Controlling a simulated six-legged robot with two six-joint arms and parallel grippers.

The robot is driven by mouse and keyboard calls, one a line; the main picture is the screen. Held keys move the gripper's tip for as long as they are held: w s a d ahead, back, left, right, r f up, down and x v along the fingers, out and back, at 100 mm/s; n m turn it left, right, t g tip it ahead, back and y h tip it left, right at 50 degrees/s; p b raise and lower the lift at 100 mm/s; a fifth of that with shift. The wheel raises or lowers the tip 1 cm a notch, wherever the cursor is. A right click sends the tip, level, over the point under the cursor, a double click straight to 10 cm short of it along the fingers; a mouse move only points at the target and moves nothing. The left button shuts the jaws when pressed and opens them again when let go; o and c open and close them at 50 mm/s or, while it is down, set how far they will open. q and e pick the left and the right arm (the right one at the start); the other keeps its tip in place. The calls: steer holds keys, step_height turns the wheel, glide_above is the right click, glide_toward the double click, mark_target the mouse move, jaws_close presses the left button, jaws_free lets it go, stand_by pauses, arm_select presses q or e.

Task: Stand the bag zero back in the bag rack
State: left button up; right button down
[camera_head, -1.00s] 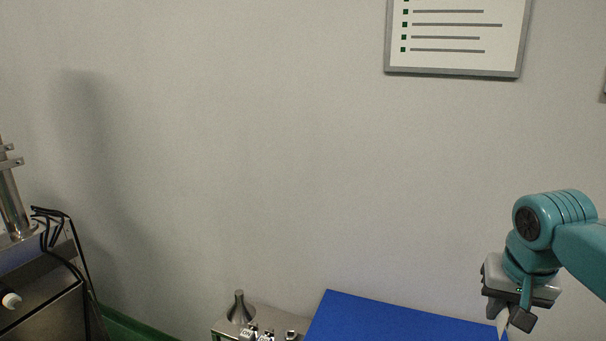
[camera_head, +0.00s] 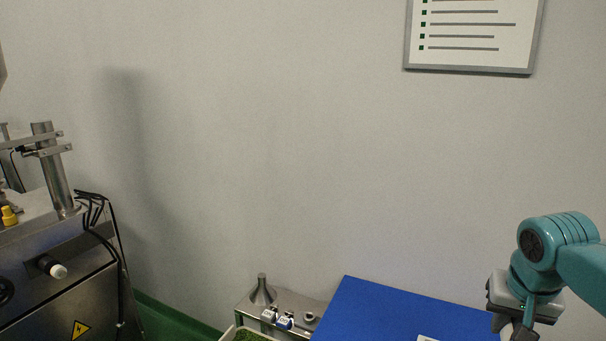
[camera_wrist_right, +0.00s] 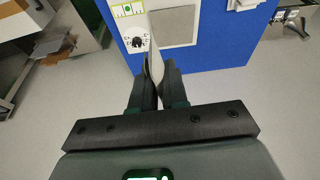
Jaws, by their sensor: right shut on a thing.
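My right gripper (camera_head: 517,338) is at the lower right of the head view, cut off by the bottom edge. In the right wrist view its fingers (camera_wrist_right: 157,82) are closed on a thin white bag (camera_wrist_right: 153,48), which is seen nearly edge-on and sticks out beyond the fingertips. I take this for bag zero; no marking on it can be read. The held bag is over or near the blue table; I cannot tell its height. I cannot make out the bag rack for sure in either view. My left gripper is not in view.
The blue table top (camera_head: 400,312) has a white sheet (camera_head: 428,338) at its front. Left of it is a steel bench with a funnel (camera_head: 262,291) and small white-and-blue items (camera_head: 285,322). A tray of green stuff (camera_head: 228,337) is in front. A steel machine (camera_head: 75,285) stands at left.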

steer(key=w+a+f+n+b, duration=0.1)
steer(key=a+f, duration=0.3)
steer(key=f, duration=0.4)
steer(key=a+f+n+b, duration=0.2)
steer(key=a+f, duration=0.3)
steer(key=f, duration=0.3)
steer(key=w+a+f+n+y+b, duration=0.1)
steer(key=a+f+b, duration=0.2)
steer(key=f, duration=0.4)
steer(key=shift+w+a+f+b, duration=0.3)
steer(key=shift+a+f+b, duration=0.1)
steer(key=shift+a, duration=0.25)
steer(key=shift+n+y, duration=0.3)
steer(key=shift+n, duration=0.5)
steer(key=a+f, duration=0.1)
steer(key=s+a+f, duration=0.1)
steer(key=f, duration=0.1)
steer(key=s+a+f+b, duration=0.1)
steer(key=a, duration=0.1)
steer(key=shift+s+f, duration=0.15)
steer(key=shift+f, duration=0.2)
steer(key=shift+w+f, duration=0.1)
steer(key=shift+w, duration=0.1)
steer(key=shift+s+d, duration=0.1)
